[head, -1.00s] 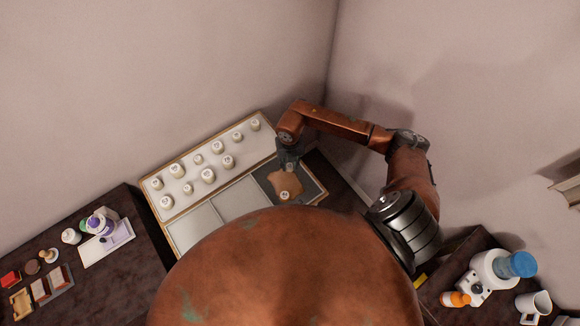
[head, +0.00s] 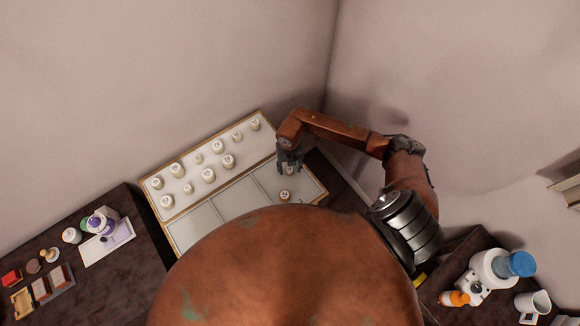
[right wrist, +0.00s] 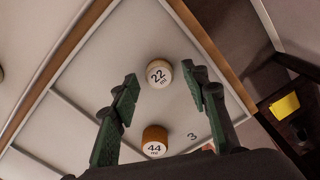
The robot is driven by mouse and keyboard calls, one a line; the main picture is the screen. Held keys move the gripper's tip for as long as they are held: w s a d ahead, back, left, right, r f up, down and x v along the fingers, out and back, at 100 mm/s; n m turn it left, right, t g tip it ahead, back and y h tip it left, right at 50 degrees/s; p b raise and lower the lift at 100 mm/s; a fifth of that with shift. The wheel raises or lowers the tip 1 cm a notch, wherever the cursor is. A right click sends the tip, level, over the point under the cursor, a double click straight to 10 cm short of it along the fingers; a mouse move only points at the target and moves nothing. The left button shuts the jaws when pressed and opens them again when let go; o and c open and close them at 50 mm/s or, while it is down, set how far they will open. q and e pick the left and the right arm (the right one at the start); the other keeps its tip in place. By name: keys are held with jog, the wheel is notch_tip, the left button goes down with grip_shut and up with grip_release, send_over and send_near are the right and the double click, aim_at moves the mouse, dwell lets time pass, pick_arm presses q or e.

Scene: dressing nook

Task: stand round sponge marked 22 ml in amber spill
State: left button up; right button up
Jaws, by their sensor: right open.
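In the right wrist view, a round cream sponge marked 22 ml (right wrist: 159,73) stands upright on a pale tray panel marked 3. It shows between the two open fingers of my right gripper (right wrist: 160,85); I see no finger touching it. A sponge marked 44 ml (right wrist: 155,141) with amber-brown sides stands on the same panel, nearer the palm. In the head view my right gripper (head: 290,168) is over the right end of the tray (head: 230,204), with the 44 ml sponge (head: 285,196) just below it in the picture. No amber spill shows on the panel now. My left gripper is out of view.
Several white round sponges (head: 208,175) stand in the tray's back strip. The other panels are bare. A side table at left holds bottles (head: 102,222) and small blocks. At right stand a blue-topped dispenser (head: 492,269) and a white mug (head: 533,304).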

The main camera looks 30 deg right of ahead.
aim_at(291, 170)
jog(key=shift+r, duration=0.1)
jog(key=shift+r, duration=0.3)
notch_tip(291, 170, up, 12)
jog(key=shift+f+b, duration=0.15)
jog(key=shift+b, duration=0.25)
jog(key=shift+s+d+f, duration=0.1)
dwell(2.7)
